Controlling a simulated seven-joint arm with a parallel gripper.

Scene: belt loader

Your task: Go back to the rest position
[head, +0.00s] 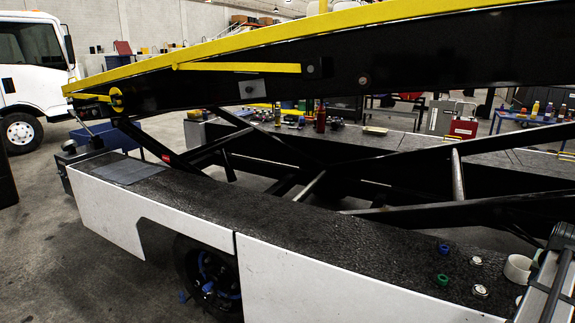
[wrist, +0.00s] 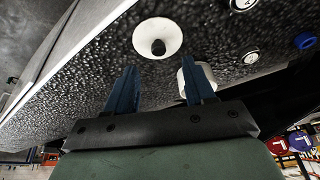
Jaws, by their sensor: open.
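My gripper (wrist: 160,82) shows in the wrist view with its two blue fingers spread apart. No object sits between them. The fingers point toward a dark, rough-textured deck. A white round piece with a dark centre (wrist: 145,34) is on that deck, beyond the fingertips. A white ring-like piece (wrist: 184,84) is partly hidden behind the right finger. I cannot make out my gripper in the head view.
In the head view, the loader's black deck (head: 225,203) carries a white ring (head: 517,268), a green button (head: 442,280), a blue button (head: 444,248) and silver buttons (head: 480,291) at right. The yellow-edged conveyor boom (head: 330,70) slants above. A white truck (head: 35,75) stands at left.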

